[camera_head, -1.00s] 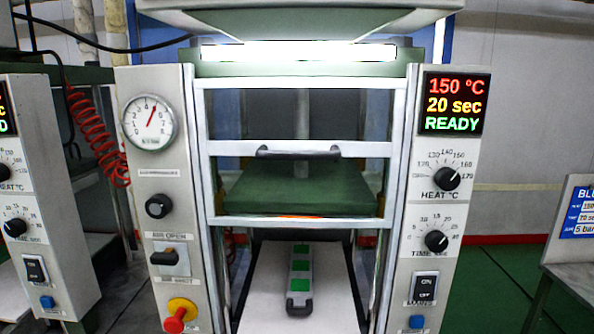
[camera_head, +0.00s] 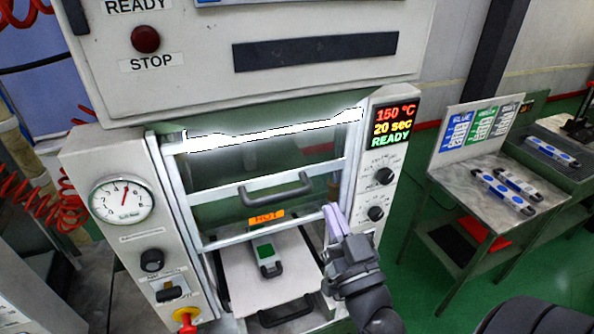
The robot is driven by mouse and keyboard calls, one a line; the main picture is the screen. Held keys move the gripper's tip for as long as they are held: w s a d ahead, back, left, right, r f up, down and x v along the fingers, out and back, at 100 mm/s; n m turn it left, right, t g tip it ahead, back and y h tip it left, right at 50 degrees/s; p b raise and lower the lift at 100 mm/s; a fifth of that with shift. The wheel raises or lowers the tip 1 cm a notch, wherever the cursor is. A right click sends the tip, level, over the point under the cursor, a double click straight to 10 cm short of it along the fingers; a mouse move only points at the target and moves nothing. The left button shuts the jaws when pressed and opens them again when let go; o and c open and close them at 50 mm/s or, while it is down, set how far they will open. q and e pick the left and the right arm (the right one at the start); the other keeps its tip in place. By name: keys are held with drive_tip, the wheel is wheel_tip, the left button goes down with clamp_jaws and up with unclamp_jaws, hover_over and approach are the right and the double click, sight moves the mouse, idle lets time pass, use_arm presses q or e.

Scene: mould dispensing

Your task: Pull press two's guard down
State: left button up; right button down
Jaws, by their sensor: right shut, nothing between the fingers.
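The press guard is a clear panel in a pale metal frame with a dark bar handle (camera_head: 277,190). Its lower rail (camera_head: 268,231) hangs above the press's white lower plate (camera_head: 235,282), with an open gap below. My right gripper (camera_head: 330,212) is at the right end of the guard's lower rail, right of and below the handle. Its pale lilac fingers are shut and empty. I cannot tell whether they touch the frame. My left gripper is out of view.
The display (camera_head: 393,126) reads 150 °C, 20 sec, READY. A gauge (camera_head: 122,201) and a red-yellow knob (camera_head: 186,319) are on the left post. A dark handle (camera_head: 286,311) is at the plate's front. A side table (camera_head: 470,200) with blue-marked moulds stands right, with green floor between.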

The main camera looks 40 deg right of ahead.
drive_tip(key=p+x, duration=0.3)
drive_tip(key=x, duration=0.6)
drive_tip(key=shift+w+f+b, duration=0.15)
drive_tip(key=shift+f+b, duration=0.5)
drive_tip(key=shift+f, duration=1.5)
drive_tip(key=shift+f, duration=0.1)
wheel_tip(320, 180, down, 27)
drive_tip(key=b, duration=2.1)
drive_tip(key=shift+b, duration=0.3)
drive_tip(key=shift+r, duration=0.25)
